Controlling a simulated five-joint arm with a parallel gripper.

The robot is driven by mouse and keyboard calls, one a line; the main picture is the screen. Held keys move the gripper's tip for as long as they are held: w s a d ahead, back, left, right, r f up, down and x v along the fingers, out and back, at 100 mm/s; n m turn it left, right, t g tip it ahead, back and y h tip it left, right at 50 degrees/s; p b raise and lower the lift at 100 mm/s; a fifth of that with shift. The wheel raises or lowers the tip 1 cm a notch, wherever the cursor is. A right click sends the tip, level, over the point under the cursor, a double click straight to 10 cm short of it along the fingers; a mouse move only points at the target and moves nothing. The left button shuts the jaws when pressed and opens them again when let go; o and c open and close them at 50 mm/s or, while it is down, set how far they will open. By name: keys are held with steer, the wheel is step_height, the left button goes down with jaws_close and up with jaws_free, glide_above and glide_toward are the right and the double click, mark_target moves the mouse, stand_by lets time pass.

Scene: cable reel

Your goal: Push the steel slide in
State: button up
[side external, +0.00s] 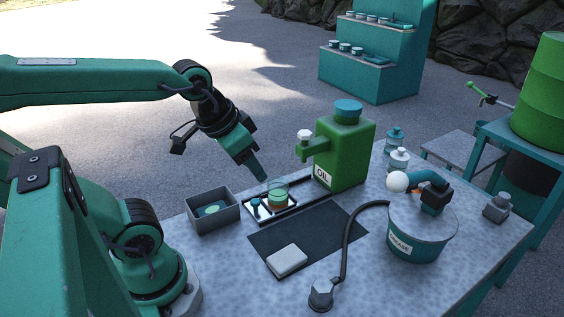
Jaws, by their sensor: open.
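A pale flat plate (261,213), which looks like the steel slide, sits in a dark low frame in front of the green oil can. A small teal knob (255,203) stands near its left end. A clear cup (277,197) with green and orange in it stands beside the knob; I cannot tell whether it rests on the plate. My gripper (262,178) points down from the upper left, open, with its tips just above and behind the knob and cup. The gap between the fingers is hard to see, and I see no contact with the plate.
The green oil can (343,150) stands close behind, its spout towards my gripper. A grey box (212,211) is at the left. A dark mat (322,229) with a pale block (287,261) lies in front. A grease tub (421,233) and hose (347,245) are at the right.

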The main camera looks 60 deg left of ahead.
steer(key=w+a+f+g, duration=0.2)
steer(key=w+a+f, duration=0.3)
steer(key=g, duration=0.3)
glide_above(255, 201)
step_height(255, 201, down, 8)
steer(key=shift+f, duration=0.1)
steer(key=shift+f, duration=0.15)
steer(key=shift+f, duration=3.7)
jaws_close()
